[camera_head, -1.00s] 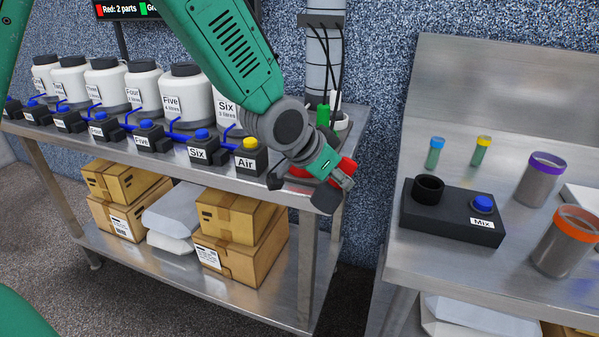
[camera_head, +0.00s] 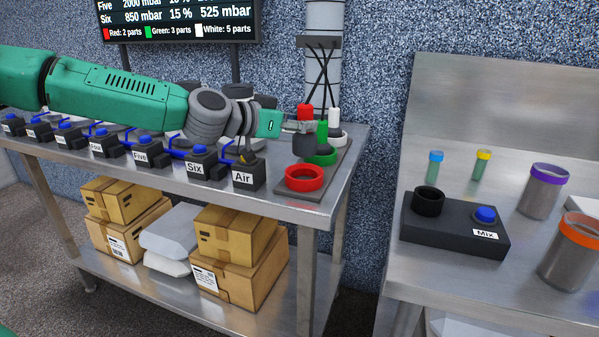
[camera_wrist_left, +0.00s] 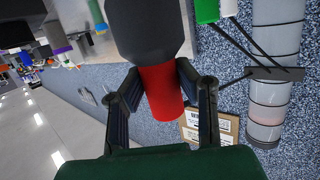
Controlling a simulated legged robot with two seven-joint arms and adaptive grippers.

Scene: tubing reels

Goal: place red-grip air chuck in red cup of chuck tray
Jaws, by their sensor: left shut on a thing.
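The red-grip air chuck shows its red grip (camera_head: 305,112) above and its dark head (camera_head: 305,145) below, roughly upright. My left gripper (camera_head: 302,126) is shut on the red grip and comes in from the left, nearly level. In the left wrist view the fingers (camera_wrist_left: 162,82) close on both sides of the grip (camera_wrist_left: 162,94), with the dark head (camera_wrist_left: 148,30) beyond. The red cup (camera_head: 304,179) stands empty at the front of the chuck tray (camera_head: 327,178). In the picture, the chuck appears above and behind this cup, apart from it. My right gripper is not in view.
The green cup (camera_head: 321,158) and the white cup (camera_head: 340,138) stand behind, with a green grip (camera_head: 322,131) and a white grip (camera_head: 334,115) there. The Air block (camera_head: 248,176) is left of the tray. Dark hoses hang from the pipe (camera_head: 325,75) behind.

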